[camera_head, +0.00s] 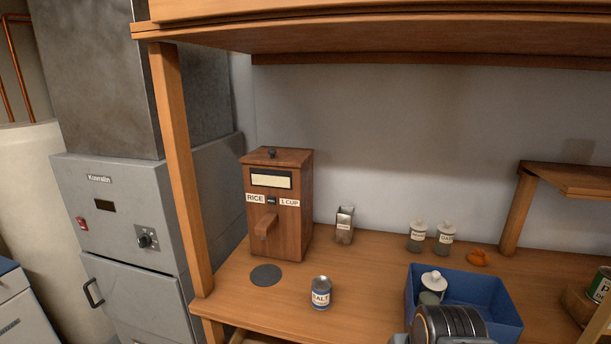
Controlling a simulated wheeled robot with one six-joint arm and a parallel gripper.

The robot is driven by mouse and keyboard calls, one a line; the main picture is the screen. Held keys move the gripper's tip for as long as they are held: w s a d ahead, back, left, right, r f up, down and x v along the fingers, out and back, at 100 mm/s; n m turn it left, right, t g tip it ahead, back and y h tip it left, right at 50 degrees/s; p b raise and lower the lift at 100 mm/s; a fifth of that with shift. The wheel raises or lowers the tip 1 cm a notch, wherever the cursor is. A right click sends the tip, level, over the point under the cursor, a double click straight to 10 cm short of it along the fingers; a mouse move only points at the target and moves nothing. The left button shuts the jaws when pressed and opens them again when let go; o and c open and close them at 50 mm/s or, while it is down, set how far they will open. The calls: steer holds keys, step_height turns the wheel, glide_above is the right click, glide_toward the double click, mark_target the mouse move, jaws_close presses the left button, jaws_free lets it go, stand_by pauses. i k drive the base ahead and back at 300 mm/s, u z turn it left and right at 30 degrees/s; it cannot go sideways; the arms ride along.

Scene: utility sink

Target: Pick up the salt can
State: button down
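The salt can (320,293) is a small blue and white can with a metal-coloured top and a label reading SALT. It stands upright near the front edge of the wooden counter, right of a dark round disc. Part of my arm, dark and ribbed, shows at the bottom, in front of the blue bin and right of the can. My gripper's fingers are not visible in this view.
A wooden rice dispenser (280,205) stands behind the can, with the dark disc (266,275) before it. A blue bin (504,318) holding a lidded jar is to the right. A metal tin (344,226) and two jars stand behind. A shelf (400,38) hangs overhead.

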mark_target(322, 285)
steer(key=u, duration=0.05)
steer(key=k, duration=0.55)
steer(key=u, duration=0.65)
steer(key=i, duration=0.5)
steer(key=u, duration=0.7)
steer(key=i, duration=0.9)
steer(key=z, duration=0.05)
